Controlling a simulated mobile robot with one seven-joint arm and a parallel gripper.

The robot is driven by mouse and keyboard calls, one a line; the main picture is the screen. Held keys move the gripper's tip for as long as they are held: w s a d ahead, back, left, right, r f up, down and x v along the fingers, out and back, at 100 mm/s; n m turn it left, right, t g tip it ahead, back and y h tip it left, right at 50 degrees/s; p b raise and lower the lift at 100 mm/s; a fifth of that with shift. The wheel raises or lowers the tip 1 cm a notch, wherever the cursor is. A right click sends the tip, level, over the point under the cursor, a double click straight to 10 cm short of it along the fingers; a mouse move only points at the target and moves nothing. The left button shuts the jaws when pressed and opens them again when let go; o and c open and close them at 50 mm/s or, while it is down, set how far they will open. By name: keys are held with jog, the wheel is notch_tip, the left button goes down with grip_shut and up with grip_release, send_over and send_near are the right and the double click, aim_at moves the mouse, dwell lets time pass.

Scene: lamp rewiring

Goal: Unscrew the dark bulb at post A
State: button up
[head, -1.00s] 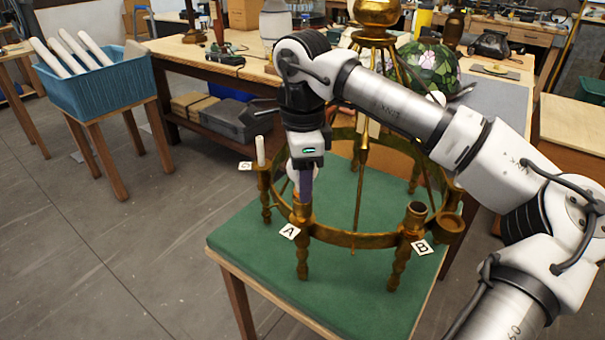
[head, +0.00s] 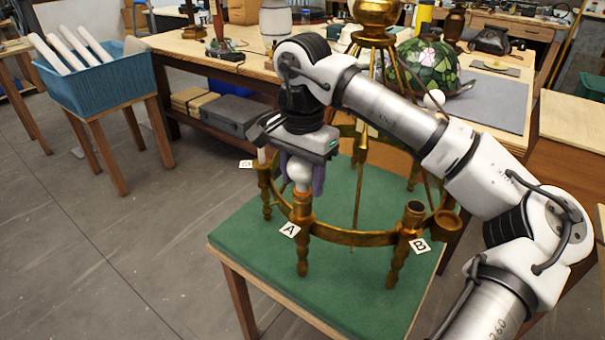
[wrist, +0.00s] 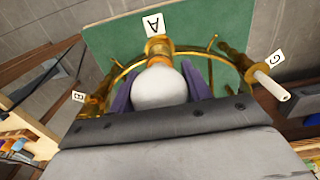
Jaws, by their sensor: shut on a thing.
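The bulb at post A (head: 299,172) is round and whitish. It sits upright in the brass cup of post A (head: 302,212), with an orange-brown collar at its base. My gripper (head: 302,180) points down over post A, with its purple fingers on either side of the bulb, shut on it. In the wrist view the bulb (wrist: 160,88) fills the space between the fingers, above the post with the A label (wrist: 154,23). Whether its threads are still engaged is hidden.
The brass ring chandelier (head: 350,238) stands on a green-topped table (head: 270,262). Post B (head: 412,215) has an empty cup to the right. A post with a white candle sleeve (wrist: 271,85) stands on the other side. A blue bin (head: 97,83) with white tubes is at left.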

jog(key=n, duration=0.3)
jog(key=shift+n, duration=0.4)
jog(key=shift+r+p, duration=1.75)
jog(key=shift+r, duration=0.8)
jog(key=shift+f, duration=0.15)
